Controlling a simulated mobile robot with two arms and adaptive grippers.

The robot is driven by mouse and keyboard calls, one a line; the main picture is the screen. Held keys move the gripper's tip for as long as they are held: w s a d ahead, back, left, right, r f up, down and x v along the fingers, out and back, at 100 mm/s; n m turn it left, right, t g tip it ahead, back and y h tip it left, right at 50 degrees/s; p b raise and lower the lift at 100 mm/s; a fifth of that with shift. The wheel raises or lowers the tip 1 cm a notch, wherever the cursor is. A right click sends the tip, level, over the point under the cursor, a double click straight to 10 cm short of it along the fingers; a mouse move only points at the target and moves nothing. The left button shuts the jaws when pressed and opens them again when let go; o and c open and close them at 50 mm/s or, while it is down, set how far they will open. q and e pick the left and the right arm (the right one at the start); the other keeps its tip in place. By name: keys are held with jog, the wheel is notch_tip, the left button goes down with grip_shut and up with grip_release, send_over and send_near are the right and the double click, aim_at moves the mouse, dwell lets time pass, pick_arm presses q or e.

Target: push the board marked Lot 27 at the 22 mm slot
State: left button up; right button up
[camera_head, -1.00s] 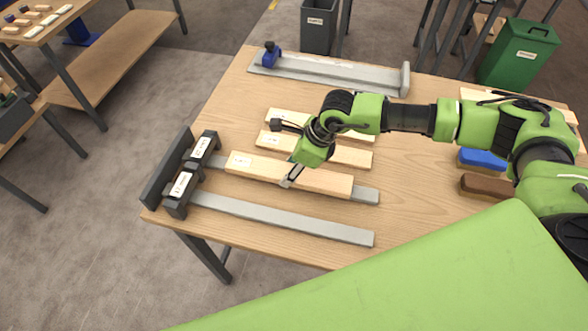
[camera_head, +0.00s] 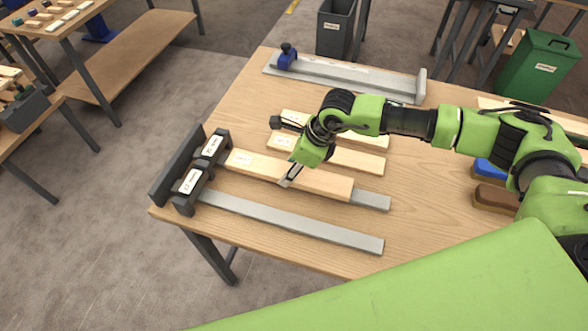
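A long pale wooden board (camera_head: 325,183) with a small label near its left end lies on the farther of two grey rails; the label is too small to read. Two dark slot blocks with white labels stand at the rails' left ends, a farther block (camera_head: 213,146) and a nearer block (camera_head: 188,188); their markings are too small to read surely. The board's left end is close to the farther block. My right gripper (camera_head: 289,177) is down at the middle of the board, seemingly touching it. Its finger opening is hidden. My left gripper is out of view.
The nearer rail (camera_head: 290,220) is bare. A grey fixture with a blue clamp (camera_head: 287,57) lies at the back. Blue and brown brushes (camera_head: 492,197) are at the right. A dark backstop (camera_head: 176,166) stands behind the blocks.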

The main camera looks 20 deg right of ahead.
jog(key=shift+w+a+f+b, duration=0.1)
jog(key=shift+w+a+b, duration=0.25)
jog(key=shift+a, duration=0.2)
jog(key=shift+w+a+f+b, duration=0.1)
jog(key=shift+w+a+b, duration=0.2)
jog(key=shift+a, duration=0.25)
jog(key=shift+s+d, duration=0.1)
jog(key=shift+d, duration=0.1)
dwell(0.4)
jog(key=shift+s+d, duration=0.25)
jog(key=shift+d, duration=0.15)
jog(key=shift+f+b, duration=0.1)
jog(key=shift+b, duration=0.4)
dwell(0.8)
jog(key=shift+s+d, duration=0.1)
dwell(0.4)
